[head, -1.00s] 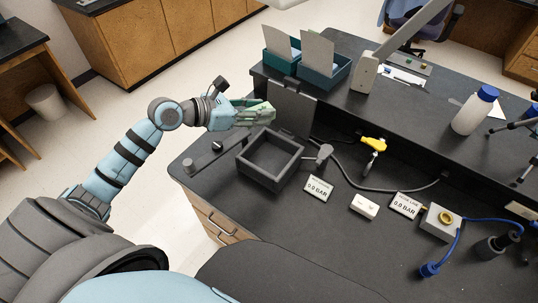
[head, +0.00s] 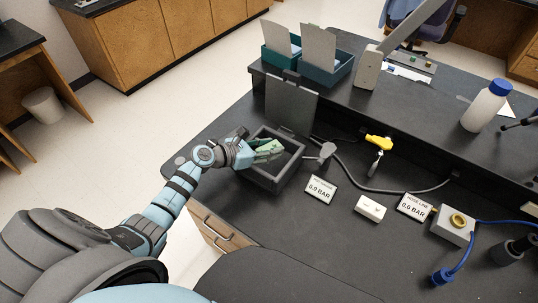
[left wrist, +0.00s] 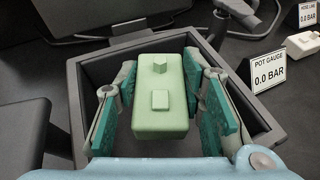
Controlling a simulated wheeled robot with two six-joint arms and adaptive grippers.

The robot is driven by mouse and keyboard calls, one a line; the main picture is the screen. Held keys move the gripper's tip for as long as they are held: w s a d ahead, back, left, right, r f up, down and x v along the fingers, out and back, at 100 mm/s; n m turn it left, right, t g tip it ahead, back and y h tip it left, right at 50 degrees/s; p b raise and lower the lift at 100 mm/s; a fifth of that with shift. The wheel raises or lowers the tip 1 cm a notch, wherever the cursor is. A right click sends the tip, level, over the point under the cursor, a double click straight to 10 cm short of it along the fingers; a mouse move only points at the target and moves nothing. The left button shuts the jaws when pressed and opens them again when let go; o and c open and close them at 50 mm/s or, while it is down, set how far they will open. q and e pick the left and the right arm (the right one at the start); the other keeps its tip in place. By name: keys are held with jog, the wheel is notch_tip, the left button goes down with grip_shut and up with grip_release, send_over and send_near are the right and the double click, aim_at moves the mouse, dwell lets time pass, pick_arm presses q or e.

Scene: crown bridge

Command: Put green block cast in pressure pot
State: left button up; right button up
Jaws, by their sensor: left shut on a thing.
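The green block cast (head: 267,147) is pale green with two small raised bumps on its top in the left wrist view (left wrist: 160,120). My left gripper (head: 262,150) is shut on it, with teal finger pads on both sides in the left wrist view (left wrist: 162,72). The pressure pot (head: 261,181) is a dark square open box; its rim also shows in the left wrist view (left wrist: 249,112). The gripper and block are over the pot's opening, within its walls as seen from the wrist. I cannot tell how deep the block is. My right gripper is not in view.
The pot's raised lid (head: 291,102) stands behind it. A grey valve handle (head: 325,151) is at its right. A pot gauge sign (head: 320,189), a white switch box (head: 370,208) and a hose line sign (head: 414,207) stand farther right. The bench front is clear.

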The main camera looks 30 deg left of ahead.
pick_arm(q)
jog(key=shift+f, duration=0.5)
jog(key=shift+r, duration=0.15)
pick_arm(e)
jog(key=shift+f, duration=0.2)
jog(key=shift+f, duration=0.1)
pick_arm(q)
jog(key=shift+f+b, duration=0.3)
jog(key=shift+f, duration=0.3)
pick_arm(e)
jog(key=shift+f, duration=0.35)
pick_arm(q)
jog(key=shift+s, duration=0.1)
